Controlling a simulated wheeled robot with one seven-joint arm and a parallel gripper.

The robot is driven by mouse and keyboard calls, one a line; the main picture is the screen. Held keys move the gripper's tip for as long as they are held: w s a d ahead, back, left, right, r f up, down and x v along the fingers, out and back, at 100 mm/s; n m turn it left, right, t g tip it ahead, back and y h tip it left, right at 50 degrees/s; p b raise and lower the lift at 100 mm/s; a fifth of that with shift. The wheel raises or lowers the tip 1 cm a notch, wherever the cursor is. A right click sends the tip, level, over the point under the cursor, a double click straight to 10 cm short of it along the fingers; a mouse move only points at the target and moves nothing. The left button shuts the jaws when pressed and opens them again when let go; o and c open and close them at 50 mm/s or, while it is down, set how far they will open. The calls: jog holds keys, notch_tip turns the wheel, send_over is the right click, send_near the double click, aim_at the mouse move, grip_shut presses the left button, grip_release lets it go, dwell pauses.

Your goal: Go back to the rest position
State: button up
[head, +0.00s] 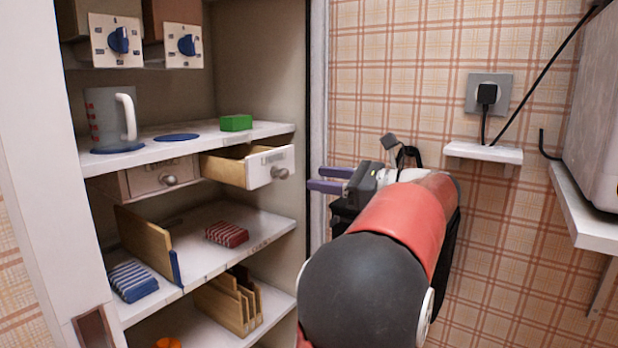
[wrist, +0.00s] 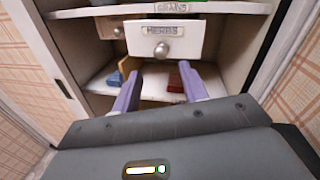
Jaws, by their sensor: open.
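My gripper (head: 328,179) is open and empty, with purple fingers pointing left toward the cabinet in the head view. In the wrist view my gripper (wrist: 158,88) has its two fingers apart, below and in front of a pulled-out drawer (wrist: 165,36) labelled HERBS. The same drawer (head: 270,166) stands open in the head view, its round knob (head: 280,173) to the left of the fingertips and apart from them. Nothing is between the fingers.
A closed drawer (head: 160,178) is beside the open one. A mug (head: 110,118) and green block (head: 236,123) stand on the shelf above. A red striped item (head: 226,234) and blue striped item (head: 132,281) lie below. A wall socket (head: 489,94) and small shelf (head: 484,152) are at right.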

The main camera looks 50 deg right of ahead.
jog(key=shift+s+d, duration=0.1)
jog(key=shift+s, duration=0.2)
dwell(0.4)
jog(key=w+a+f+n+g, duration=0.2)
jog(key=a+f+n+g, duration=0.15)
jog(key=a, duration=0.55)
jog(key=w+a+f+n+g+y, duration=0.1)
jog(key=w+a+f+n+g, duration=0.3)
jog(key=a, duration=0.6)
jog(key=s+a+f+n+g, duration=0.1)
jog(key=a+f+n+g, duration=0.1)
jog(key=a+f+n, duration=0.5)
jog(key=s+a+f+n+g+h, duration=0.2)
jog(key=s+a+f+n+h, duration=0.4)
jog(key=n, duration=1)
jog(key=s+a+f, duration=0.3)
jog(key=a+f, duration=0.1)
jog(key=a, duration=0.2)
jog(key=shift+s, duration=0.4)
